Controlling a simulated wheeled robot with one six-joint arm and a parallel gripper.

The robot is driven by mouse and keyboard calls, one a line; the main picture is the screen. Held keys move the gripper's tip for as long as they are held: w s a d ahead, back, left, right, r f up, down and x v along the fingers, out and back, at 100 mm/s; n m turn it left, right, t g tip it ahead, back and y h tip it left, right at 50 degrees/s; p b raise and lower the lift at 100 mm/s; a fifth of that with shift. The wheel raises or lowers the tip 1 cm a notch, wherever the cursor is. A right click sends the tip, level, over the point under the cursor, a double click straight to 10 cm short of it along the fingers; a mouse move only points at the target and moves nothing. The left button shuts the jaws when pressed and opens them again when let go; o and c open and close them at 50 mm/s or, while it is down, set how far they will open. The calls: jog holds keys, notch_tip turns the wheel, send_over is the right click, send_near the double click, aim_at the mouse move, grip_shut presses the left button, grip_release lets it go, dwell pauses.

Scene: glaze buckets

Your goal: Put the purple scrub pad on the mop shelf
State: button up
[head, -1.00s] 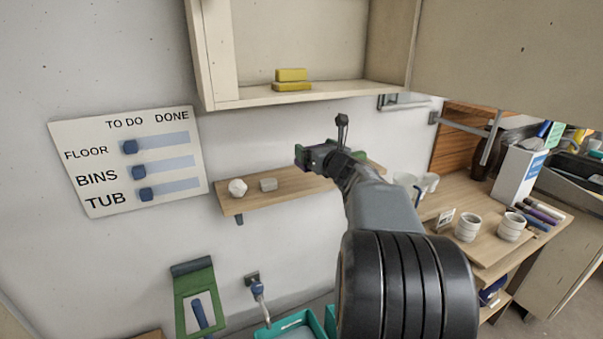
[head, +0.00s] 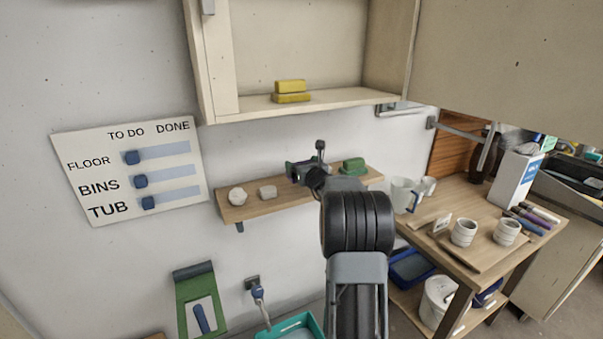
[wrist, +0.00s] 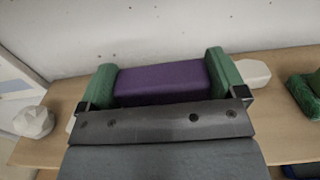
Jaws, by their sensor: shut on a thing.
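My gripper (head: 301,173) is shut on the purple scrub pad (wrist: 160,83). The pad sits between the two green fingers in the wrist view, and its lower part is hidden by the gripper body. In the head view the pad is hardly visible. The gripper is in front of a wooden wall shelf (head: 290,199), between a pale block (head: 268,192) on the left and stacked green pads (head: 353,166) on the right. I cannot tell whether the purple pad touches the shelf.
A white faceted lump (head: 237,196) is at the shelf's left end. In the wrist view a pale piece (wrist: 256,72) lies right behind the right finger. An open cabinet (head: 250,106) above holds yellow pads (head: 291,91).

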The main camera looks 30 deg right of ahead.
jog(key=shift+w+d+f, duration=0.1)
jog(key=shift+w+f, duration=0.15)
jog(key=shift+f, duration=1.55)
jog(key=shift+f, duration=0.15)
jog(key=o, duration=0.6)
jog(key=shift+o, duration=0.2)
